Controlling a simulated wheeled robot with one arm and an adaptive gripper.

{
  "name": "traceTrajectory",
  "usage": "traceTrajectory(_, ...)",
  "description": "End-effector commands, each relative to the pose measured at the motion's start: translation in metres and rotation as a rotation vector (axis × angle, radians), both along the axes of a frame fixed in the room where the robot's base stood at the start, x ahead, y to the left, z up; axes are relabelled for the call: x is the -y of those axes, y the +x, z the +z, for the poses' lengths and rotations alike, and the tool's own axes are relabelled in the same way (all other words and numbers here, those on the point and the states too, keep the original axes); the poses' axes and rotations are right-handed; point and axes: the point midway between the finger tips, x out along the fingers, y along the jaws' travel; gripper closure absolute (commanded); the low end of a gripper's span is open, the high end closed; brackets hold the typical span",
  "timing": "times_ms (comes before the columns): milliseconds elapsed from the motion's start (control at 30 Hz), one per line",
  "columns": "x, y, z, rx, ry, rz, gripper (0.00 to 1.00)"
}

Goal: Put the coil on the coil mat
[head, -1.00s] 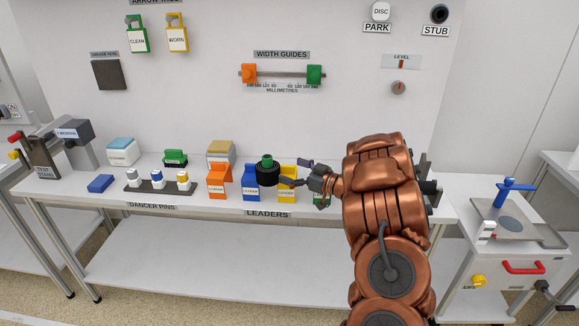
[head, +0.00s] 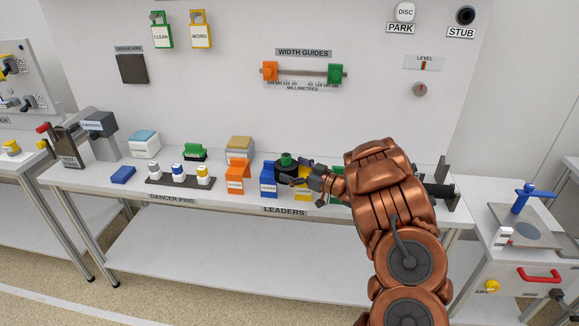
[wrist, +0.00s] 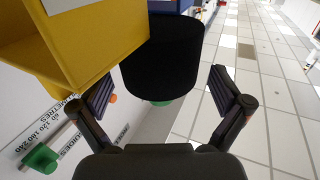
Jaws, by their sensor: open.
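The coil is a black roll with a green core (head: 287,160), standing among the leader blocks on the bench. In the wrist view its black side (wrist: 163,55) lies ahead, between the lines of my two fingers, with a bit of green at its lower edge. My gripper (head: 304,173) is open and close to the coil's right side in the head view; its spread fingers also show in the wrist view (wrist: 162,88). I cannot tell whether a finger touches the coil. I see no mat that I can identify as the coil mat.
The yellow leader (wrist: 95,45) is very close to my left finger in the wrist view. Blue (head: 268,184) and orange (head: 235,178) leaders stand left of it. Dancer pins (head: 178,175) are farther left. The lower shelf (head: 230,245) is clear.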

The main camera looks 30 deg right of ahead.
Motion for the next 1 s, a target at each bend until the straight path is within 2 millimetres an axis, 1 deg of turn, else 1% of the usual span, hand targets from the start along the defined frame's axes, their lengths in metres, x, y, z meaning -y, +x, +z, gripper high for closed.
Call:
traceTrajectory(33,-0.004,0.007,0.002,-0.002,0.001,0.003,0.00)
traceTrajectory(133,-0.008,0.017,0.001,-0.002,0.000,0.001,0.00)
traceTrajectory(233,-0.009,0.020,0.000,-0.002,-0.001,0.000,0.00)
traceTrajectory(400,-0.009,0.020,0.000,-0.002,-0.001,0.000,0.01)
traceTrajectory(1000,-0.009,0.020,0.000,0.000,-0.001,0.000,0.64)
